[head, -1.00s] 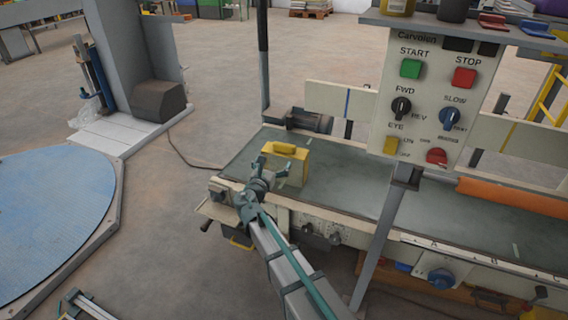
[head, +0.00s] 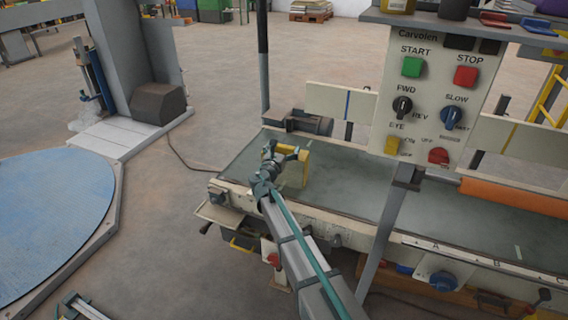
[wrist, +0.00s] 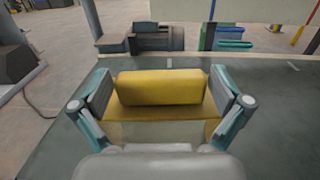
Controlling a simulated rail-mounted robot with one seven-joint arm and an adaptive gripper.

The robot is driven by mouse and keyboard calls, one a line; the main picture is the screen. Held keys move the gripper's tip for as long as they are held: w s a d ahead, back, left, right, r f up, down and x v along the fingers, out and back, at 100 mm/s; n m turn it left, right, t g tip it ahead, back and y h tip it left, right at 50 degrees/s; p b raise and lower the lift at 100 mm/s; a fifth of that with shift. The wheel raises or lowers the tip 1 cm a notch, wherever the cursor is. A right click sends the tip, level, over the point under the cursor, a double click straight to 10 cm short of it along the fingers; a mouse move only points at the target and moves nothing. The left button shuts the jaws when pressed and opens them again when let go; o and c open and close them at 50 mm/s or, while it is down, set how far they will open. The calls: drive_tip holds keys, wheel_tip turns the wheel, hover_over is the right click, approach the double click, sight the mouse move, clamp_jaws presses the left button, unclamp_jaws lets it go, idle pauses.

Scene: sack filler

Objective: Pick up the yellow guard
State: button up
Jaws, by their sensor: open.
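The yellow guard (head: 303,168) stands on the left part of the grey-green conveyor bed; my gripper partly covers it in the head view. In the wrist view the guard (wrist: 160,88) has a raised yellow block on a wider yellow top, with a clear-looking front face below. My gripper (head: 286,151) is open at the guard. In the wrist view its two teal-edged fingers (wrist: 162,92) are spread to the left and right of the raised block, with small gaps visible. I cannot tell whether either finger touches it.
The control panel (head: 436,95) with its buttons hangs over the conveyor (head: 375,197) to the right, on a slanted grey post (head: 388,230). A dark motor (head: 308,122) sits behind the guard. An orange roller (head: 515,197) lies at the right. The belt between guard and post is clear.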

drive_tip(key=shift+w, duration=0.2)
drive_tip(key=c, duration=1.4)
